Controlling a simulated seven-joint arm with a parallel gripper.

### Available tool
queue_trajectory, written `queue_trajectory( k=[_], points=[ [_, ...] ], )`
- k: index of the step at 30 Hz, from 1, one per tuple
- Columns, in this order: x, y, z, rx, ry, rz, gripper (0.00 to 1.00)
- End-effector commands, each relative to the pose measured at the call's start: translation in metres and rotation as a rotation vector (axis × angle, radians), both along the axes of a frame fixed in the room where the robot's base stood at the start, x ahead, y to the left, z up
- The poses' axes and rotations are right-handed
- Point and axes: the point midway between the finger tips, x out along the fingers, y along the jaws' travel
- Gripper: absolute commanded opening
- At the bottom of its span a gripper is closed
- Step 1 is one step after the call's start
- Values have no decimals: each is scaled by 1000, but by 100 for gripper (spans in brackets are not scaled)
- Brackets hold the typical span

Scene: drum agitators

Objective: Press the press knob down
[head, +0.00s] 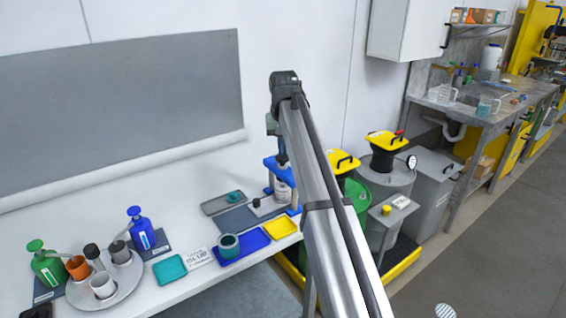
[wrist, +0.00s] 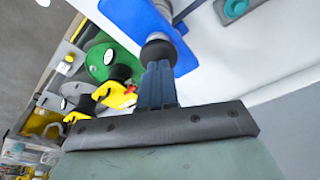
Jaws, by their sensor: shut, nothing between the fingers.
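The press knob (wrist: 158,50) is dark and round, on top of a grey shaft on a blue press bracket (wrist: 130,22) in the wrist view. In the head view the blue bracket (head: 271,162) stands at the right end of the white table, around a pale bottle-like body (head: 282,190). My gripper (wrist: 160,68) is shut and empty, its fingertips right at the knob. I cannot tell whether they touch it. In the head view my gripper is above the press, partly hidden by my arm.
A blue tray (head: 258,238) with a teal cup, a yellow tray (head: 281,228) and a grey tray (head: 222,203) lie beside the press. Green and blue pump bottles and cups are at the left.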

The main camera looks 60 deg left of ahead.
Motion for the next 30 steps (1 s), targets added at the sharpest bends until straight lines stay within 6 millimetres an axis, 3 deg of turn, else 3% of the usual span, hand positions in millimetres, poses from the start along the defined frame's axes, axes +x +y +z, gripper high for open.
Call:
queue_trajectory(
  k=[7, 30],
  points=[
    [0, 1, 6, 1, 0, 0, 0],
    [0, 0, 60, -1, 0, 0, 0]
  ],
)
